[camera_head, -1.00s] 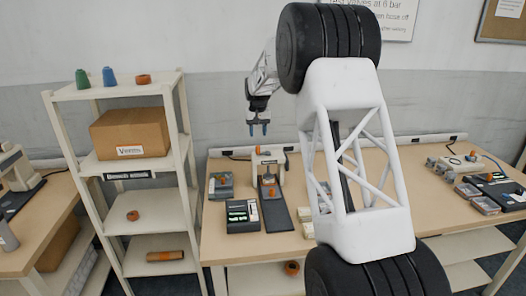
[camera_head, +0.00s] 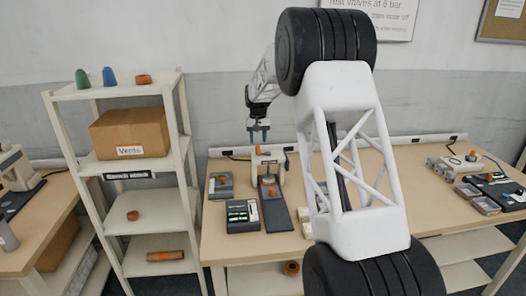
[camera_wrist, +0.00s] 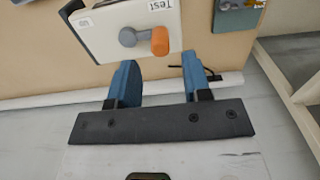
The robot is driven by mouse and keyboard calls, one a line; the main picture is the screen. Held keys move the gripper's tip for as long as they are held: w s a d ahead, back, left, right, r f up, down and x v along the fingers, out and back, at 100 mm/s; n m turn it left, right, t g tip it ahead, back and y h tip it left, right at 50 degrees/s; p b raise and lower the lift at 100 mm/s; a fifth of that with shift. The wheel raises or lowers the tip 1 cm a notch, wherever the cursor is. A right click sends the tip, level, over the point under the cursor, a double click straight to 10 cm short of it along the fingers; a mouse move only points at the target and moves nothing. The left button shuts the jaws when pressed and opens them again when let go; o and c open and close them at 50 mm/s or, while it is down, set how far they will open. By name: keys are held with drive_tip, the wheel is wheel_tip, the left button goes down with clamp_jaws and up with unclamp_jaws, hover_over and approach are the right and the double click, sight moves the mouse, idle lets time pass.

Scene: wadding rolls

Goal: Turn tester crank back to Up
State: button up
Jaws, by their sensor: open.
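The tester (camera_head: 279,157) is a white stand on the middle bench. In the wrist view its pale plate (camera_wrist: 115,20) shows an upside-down "Test" label. The crank has a grey hub (camera_wrist: 127,37) and an orange knob (camera_wrist: 160,41); the knob lies to the right of the hub in that view. The orange knob is small in the head view (camera_head: 257,150). My gripper (camera_head: 258,137) is open and empty, just above the tester. In the wrist view my gripper's blue fingers (camera_wrist: 155,78) are spread, with the knob beyond the gap, not between them.
A dark device with a lit display (camera_head: 242,216) and a grey box (camera_head: 220,187) stand on the bench (camera_head: 218,245) near the tester. A shelf rack (camera_head: 158,205) stands at the left. The wall is close behind the tester.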

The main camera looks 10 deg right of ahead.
sight(258, 147)
drive_tip(key=shift+f, duration=0.2)
drive_tip(key=shift+f, duration=2.15)
drive_tip(key=shift+c, duration=0.3)
drive_tip(key=c, duration=0.6)
drive_tip(key=shift+s+d, duration=0.25)
drive_tip(key=shift+s, duration=0.4)
drive_tip(key=shift+s+d, duration=0.2)
drive_tip(key=shift+s, duration=0.45)
